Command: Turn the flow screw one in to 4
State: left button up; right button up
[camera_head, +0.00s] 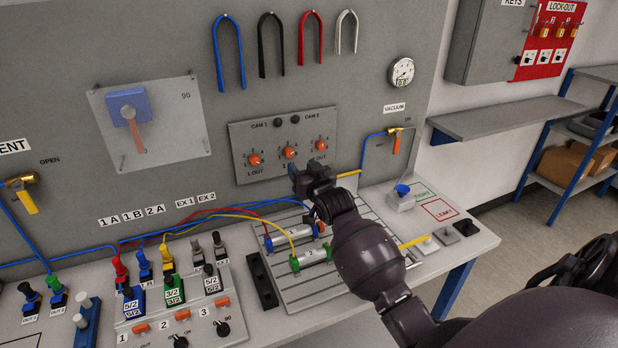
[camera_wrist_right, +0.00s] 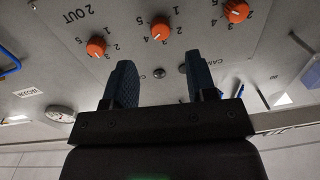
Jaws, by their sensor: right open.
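A grey plate (camera_head: 238,176) on the wall panel carries three orange flow screws with numbered dials. The left screw (camera_head: 254,159) has an OUT label below it. The middle screw (camera_head: 290,154) has a label too small to read and partly behind my gripper. The right screw (camera_head: 321,145) shows in the right wrist view (camera_wrist_right: 97,46) beside the label 2 OUT. That view, upside down, also shows the middle screw (camera_wrist_right: 160,28) and the left screw (camera_wrist_right: 236,11). My right gripper (camera_wrist_right: 160,82) is open and empty, just below the middle and right screws, touching none. My left gripper is out of view.
Below the gripper, cylinders (camera_head: 314,256) with coloured hoses lie on a slotted plate. Valves with knobs (camera_head: 167,256) stand on the bench at left. The space before the screws is clear.

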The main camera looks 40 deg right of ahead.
jog(key=shift+s+a, duration=0.2)
jog(key=shift+s, duration=0.75)
jog(key=shift+s+a, duration=0.2)
jog(key=shift+s, duration=0.7)
jog(key=s+a+f+n+g+y, duration=0.1)
jog(key=s+a+f+g, duration=0.4)
jog(key=s, duration=0.7)
jog(key=s+a+f+n+g+y, duration=0.1)
jog(key=s+a+f+g, duration=0.35)
jog(key=s, duration=0.75)
jog(key=s+a+f+n+g, duration=0.1)
jog(key=s+a+f+g, duration=0.35)
jog(key=s, duration=0.65)
jog(key=w+f+t+b, duration=0.1)
jog(key=w+f+t, duration=0.2)
jog(key=f+t, duration=0.1)
jog(key=w+f+n+t+y, duration=0.1)
jog(key=w+f+t, duration=0.2)
jog(key=f, duration=0.4)
jog(key=shift+w+f+t+b, duration=0.25)
jog(key=shift+f+t+b, duration=0.1)
jog(key=shift+t, duration=0.15)
jog(key=shift+a, duration=0.1)
